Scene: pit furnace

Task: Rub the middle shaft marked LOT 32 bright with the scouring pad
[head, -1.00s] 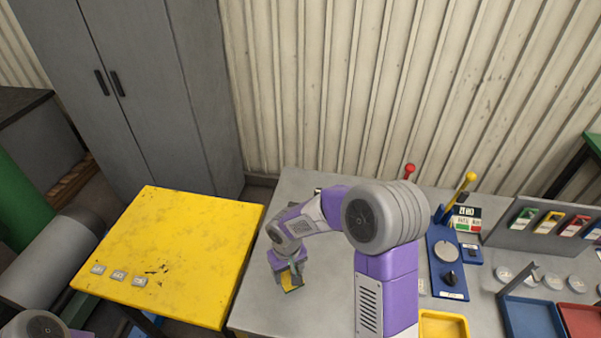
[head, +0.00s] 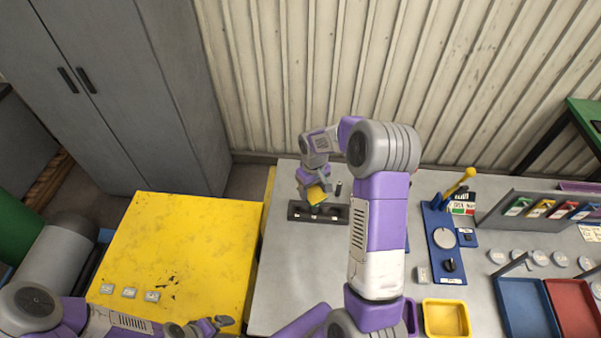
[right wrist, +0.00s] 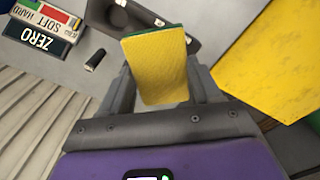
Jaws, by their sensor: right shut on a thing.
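My right gripper (head: 314,200) is shut on the scouring pad (head: 316,193), yellow with a green layer, over the dark holder (head: 294,212). In the right wrist view the pad (right wrist: 158,70) stands between the fingers and covers the holder's middle. The holder (right wrist: 185,38) shows a round hole and small pale spots. A short dark cylinder (head: 338,188) stands apart behind the holder; it also shows in the right wrist view (right wrist: 95,60). I cannot make out the LOT 32 mark or whether the pad touches a shaft. My left gripper (head: 215,325) is low at the yellow table's front edge.
The yellow table (head: 190,240) with several small labelled blocks stands left of the grey bench (head: 290,285). A blue fixture with a yellow-knobbed lever (head: 455,190), a yellow tray (head: 446,318), a blue tray (head: 528,310) and a red tray (head: 575,305) are to the right.

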